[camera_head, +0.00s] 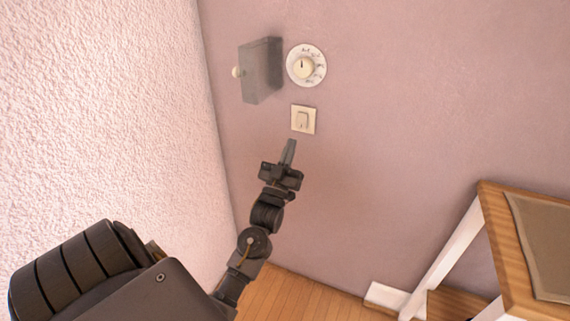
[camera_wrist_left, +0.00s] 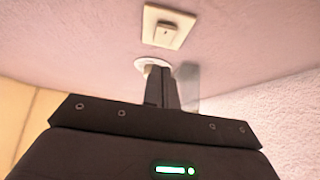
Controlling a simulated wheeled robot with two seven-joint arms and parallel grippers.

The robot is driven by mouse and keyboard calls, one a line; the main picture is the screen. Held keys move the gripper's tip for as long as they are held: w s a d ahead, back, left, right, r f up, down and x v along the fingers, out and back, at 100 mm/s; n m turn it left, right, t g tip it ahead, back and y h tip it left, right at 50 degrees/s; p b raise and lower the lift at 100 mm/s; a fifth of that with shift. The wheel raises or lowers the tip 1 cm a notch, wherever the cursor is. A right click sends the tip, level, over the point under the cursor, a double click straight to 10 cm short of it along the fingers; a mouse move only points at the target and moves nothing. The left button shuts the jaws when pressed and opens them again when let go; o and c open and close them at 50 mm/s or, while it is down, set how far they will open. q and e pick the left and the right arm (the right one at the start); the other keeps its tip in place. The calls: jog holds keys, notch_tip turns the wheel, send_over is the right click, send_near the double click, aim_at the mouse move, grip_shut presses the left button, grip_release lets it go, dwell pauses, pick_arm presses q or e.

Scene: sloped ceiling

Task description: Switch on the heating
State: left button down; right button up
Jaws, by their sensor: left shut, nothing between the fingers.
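A cream square wall switch (camera_head: 312,124) with a rocker is on the mauve wall; it also shows at the top of the left wrist view (camera_wrist_left: 150,33). Above it in the head view is a round white dial (camera_head: 317,77) with printed marks and a cream knob, whose dark pointer line stands about upright. In the left wrist view the dial (camera_wrist_left: 141,63) is partly hidden by the fingers. My left gripper (camera_head: 289,146) is shut and empty, its tips just below the switch in the head view. Contact with the wall cannot be told. My right gripper is not in view.
The rough white wall (camera_head: 110,100) is close on the left. A wooden table (camera_head: 492,215) stands at the lower right. The wall between is bare.

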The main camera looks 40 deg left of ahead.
aim_at(302, 124)
pick_arm(q)
jog(key=w, duration=0.1)
jog(key=w+a, duration=0.1)
jog(key=w, duration=0.1)
jog(key=w+r, duration=0.1)
jog(key=shift+w+a, duration=0.3)
jog(key=shift+a, duration=0.05)
jog(key=shift+w, duration=0.25)
jog(key=shift+w+a, duration=0.1)
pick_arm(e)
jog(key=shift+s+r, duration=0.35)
pick_arm(q)
jog(key=shift+f+b, duration=0.1)
jog(key=shift+b, duration=0.25)
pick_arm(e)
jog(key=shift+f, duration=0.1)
pick_arm(q)
jog(key=shift+w+a+f+t+b, duration=0.15)
jog(key=shift+w+t+b, duration=0.2)
jog(key=shift+b, duration=0.45)
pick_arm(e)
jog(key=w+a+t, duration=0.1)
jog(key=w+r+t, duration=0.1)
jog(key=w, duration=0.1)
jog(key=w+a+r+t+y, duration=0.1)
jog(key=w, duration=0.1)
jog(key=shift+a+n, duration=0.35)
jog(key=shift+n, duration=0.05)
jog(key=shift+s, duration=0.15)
